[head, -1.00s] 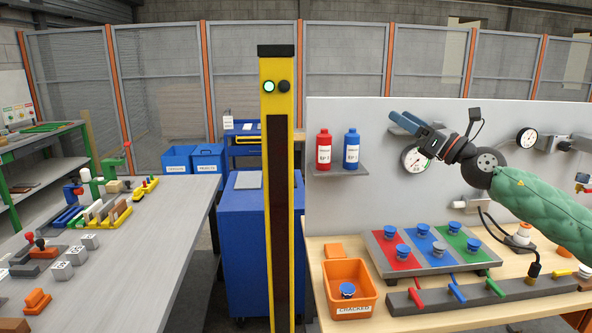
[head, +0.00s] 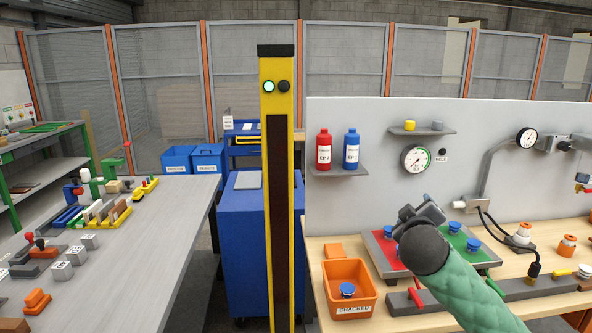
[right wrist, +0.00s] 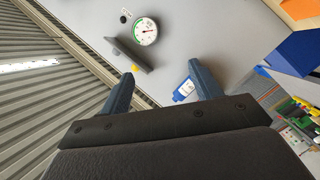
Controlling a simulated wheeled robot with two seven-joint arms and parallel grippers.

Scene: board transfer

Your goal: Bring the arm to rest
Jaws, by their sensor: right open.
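My right arm in its green sleeve (head: 465,290) reaches in from the lower right in the head view. Its right gripper (head: 420,212) is foreshortened over the coloured board (head: 488,264), hiding much of the board's middle; its fingers are hard to make out there. In the right wrist view the right gripper (right wrist: 160,78) is open, with two blue fingers apart and nothing between them but the grey panel behind. My left gripper is not in view.
An orange bin (head: 365,309) labelled CRACKED holds a blue-topped piece (head: 347,290). A grey strip (head: 395,303) with coloured levers lies in front of the board. The upright panel (head: 380,120) carries a gauge (head: 415,159) and shelves. The left table (head: 150,240) holds several blocks.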

